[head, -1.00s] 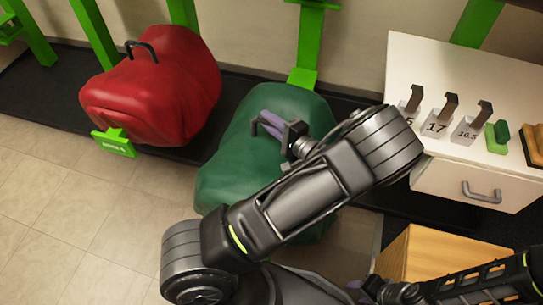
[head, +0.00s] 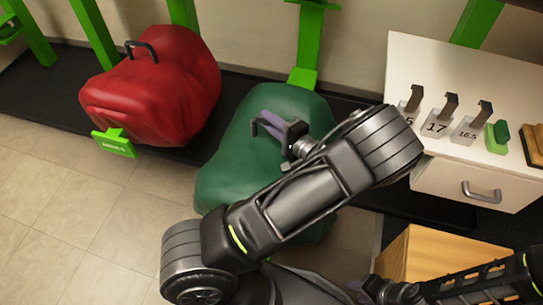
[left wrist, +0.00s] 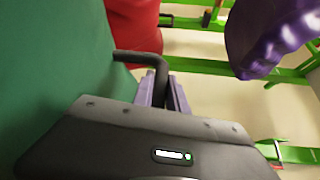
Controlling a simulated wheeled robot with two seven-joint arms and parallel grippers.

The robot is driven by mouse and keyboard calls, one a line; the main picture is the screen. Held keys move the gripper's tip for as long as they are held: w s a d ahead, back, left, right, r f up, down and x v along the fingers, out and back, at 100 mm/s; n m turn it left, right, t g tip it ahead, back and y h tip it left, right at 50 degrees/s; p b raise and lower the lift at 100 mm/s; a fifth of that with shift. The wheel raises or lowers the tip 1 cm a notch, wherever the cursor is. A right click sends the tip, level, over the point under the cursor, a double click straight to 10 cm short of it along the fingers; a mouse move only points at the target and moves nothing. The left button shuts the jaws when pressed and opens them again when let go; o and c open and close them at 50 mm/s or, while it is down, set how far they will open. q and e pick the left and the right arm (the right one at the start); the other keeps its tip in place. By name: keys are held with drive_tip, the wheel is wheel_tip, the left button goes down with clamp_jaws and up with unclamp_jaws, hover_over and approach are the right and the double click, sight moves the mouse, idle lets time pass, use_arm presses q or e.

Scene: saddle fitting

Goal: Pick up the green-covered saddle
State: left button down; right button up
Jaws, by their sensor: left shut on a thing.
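The green-covered saddle (head: 235,160) is in the middle of the head view, partly hidden behind my left arm. A dark handle (head: 262,124) stands on top of its cover. My left gripper (head: 270,122) is shut on this handle, its purple fingers around the bar. In the left wrist view the handle (left wrist: 148,58) runs to the purple fingers (left wrist: 166,92), with the green cover (left wrist: 50,70) close on the left. My right gripper (head: 362,290) is low in the head view, mostly hidden; its jaws cannot be made out.
A red-covered saddle (head: 155,90) sits on a green rack to the left. A white cabinet (head: 445,85) with numbered gauges stands right, with a wooden box (head: 430,258) below it. A green post (head: 303,75) rises behind. The tiled floor at left is clear.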

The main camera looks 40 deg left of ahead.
use_arm(q)
drive_tip(key=shift+r, duration=0.15)
